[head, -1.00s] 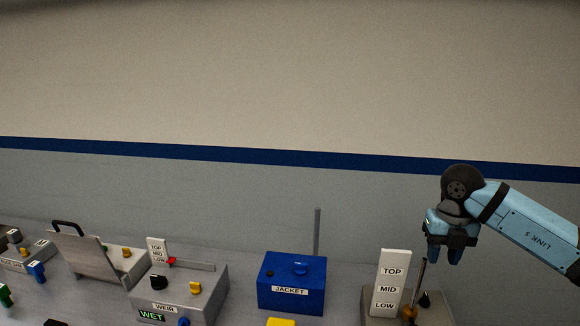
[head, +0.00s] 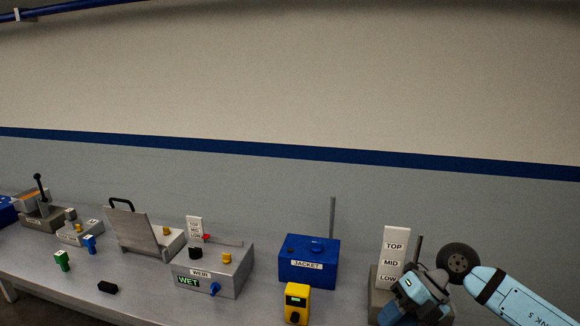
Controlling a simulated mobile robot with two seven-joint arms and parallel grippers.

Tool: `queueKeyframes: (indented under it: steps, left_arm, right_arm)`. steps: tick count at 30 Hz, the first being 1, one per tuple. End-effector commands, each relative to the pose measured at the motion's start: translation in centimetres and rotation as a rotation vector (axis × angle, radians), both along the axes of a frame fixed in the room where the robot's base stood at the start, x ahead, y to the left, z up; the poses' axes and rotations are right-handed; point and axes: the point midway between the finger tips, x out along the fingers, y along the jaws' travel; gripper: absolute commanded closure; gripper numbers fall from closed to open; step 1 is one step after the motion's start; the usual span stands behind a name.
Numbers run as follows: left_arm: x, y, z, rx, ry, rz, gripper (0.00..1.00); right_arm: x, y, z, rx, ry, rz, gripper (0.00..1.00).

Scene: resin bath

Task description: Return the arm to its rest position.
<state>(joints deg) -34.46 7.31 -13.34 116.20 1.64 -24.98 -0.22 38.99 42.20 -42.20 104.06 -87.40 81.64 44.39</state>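My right arm comes in from the right edge, light blue with a dark round joint. My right gripper (head: 391,318) points down and to the left at the bottom right, in front of the grey base of the TOP/MID/LOW station. Its fingertips are small and dark there, so I cannot tell their gap or whether they touch the station. The white TOP/MID/LOW plate (head: 394,250) stands upright just behind the gripper, with a dark upright rod (head: 419,247) beside it. The station's lower part is largely hidden. My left gripper is out of view.
A blue JACKET box (head: 307,273) and a yellow device (head: 297,302) stand left of the gripper. Farther left are the grey WEIR box (head: 232,283), a tilted plate with a handle (head: 130,228), and small green, blue and black items. The wall behind is clear.

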Motion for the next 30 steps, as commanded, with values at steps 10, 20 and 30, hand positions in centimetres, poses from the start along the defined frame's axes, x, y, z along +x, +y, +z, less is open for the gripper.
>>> queueKeyframes:
  steps: [10,20,30]
  left_arm:
    - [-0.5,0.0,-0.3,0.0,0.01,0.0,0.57]
    - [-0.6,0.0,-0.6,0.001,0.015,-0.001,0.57]
    - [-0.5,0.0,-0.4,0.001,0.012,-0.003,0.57]
  right_arm:
    - [-5.5,10.8,-0.1,0.996,0.209,-0.378,0.66]
    - [-7.1,5.6,-9.6,1.327,0.535,-1.362,0.66]
    - [-17.5,1.6,-23.2,1.011,0.917,-2.09,0.66]
